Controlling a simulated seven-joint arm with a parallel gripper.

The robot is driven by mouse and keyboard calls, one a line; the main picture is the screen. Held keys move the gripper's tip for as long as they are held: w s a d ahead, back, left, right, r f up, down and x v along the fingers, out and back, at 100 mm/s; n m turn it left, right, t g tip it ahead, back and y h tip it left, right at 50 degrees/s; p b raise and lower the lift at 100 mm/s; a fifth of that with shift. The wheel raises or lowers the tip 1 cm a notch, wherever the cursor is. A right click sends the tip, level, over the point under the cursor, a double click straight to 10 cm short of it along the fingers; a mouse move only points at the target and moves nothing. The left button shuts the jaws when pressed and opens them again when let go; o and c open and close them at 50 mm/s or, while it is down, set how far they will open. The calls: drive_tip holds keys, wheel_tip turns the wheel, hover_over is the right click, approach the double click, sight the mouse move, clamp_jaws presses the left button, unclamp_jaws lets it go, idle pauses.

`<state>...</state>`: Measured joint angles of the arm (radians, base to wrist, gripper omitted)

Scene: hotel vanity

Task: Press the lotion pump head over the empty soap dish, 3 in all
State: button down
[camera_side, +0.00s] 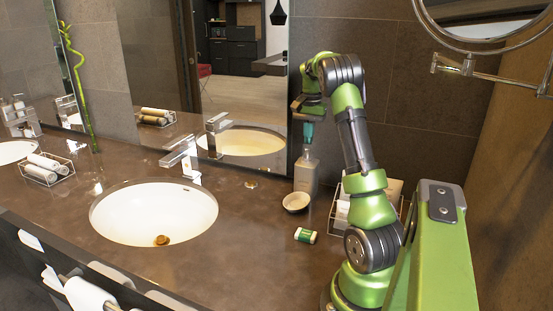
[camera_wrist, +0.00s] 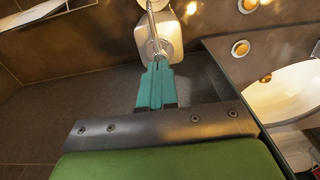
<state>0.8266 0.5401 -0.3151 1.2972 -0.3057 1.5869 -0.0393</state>
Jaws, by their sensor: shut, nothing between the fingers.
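The lotion bottle (camera_side: 306,174) stands upright on the counter near the wall, pale and squarish. My gripper (camera_side: 308,140) is directly above it, pointing down with teal fingers closed together and nothing between them. In the wrist view the fingertips (camera_wrist: 158,64) overlap the top of the bottle (camera_wrist: 171,37), around its pump. I cannot tell whether they touch the pump head or whether it is pressed down. The soap dish (camera_side: 296,202) is a small pale round bowl in front of the bottle. Its inside looks empty from here.
A green and white small box (camera_side: 305,236) lies in front of the dish. A wire basket with white towels (camera_side: 342,213) stands right of the bottle, beside my arm. The sink (camera_side: 153,214) and faucet (camera_side: 183,158) are to the left. The mirror (camera_side: 240,80) stands behind the counter.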

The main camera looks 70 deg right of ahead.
idle(0.3)
wheel_tip(320, 180, up, 6)
idle(0.6)
drive_tip(key=shift+a+f+n, duration=0.15)
drive_tip(key=shift+a+f, duration=0.05)
drive_tip(key=shift+f, duration=0.35)
drive_tip(key=shift+a+f+n, duration=0.15)
drive_tip(key=shift+a+f, duration=0.05)
drive_tip(key=shift+f, duration=0.35)
drive_tip(key=w+a+r+n+t, duration=0.1)
drive_tip(key=w+a+n+t, duration=0.15)
drive_tip(key=a, duration=0.95)
drive_tip(key=w+a+r+n+t, duration=0.1)
drive_tip(key=w+a+n+t, duration=0.2)
drive_tip(key=a, duration=0.9)
drive_tip(key=s+a+n+t+y, duration=0.1)
drive_tip(key=s+a+n, duration=0.2)
drive_tip(key=a, duration=0.7)
drive_tip(key=s+a+n+y, duration=0.1)
drive_tip(key=s+a+n, duration=0.3)
drive_tip(key=a, duration=0.6)
drive_tip(key=shift+f+n+t, duration=0.2)
drive_tip(key=shift+n+t, duration=0.15)
drive_tip(key=shift+n, duration=0.1)
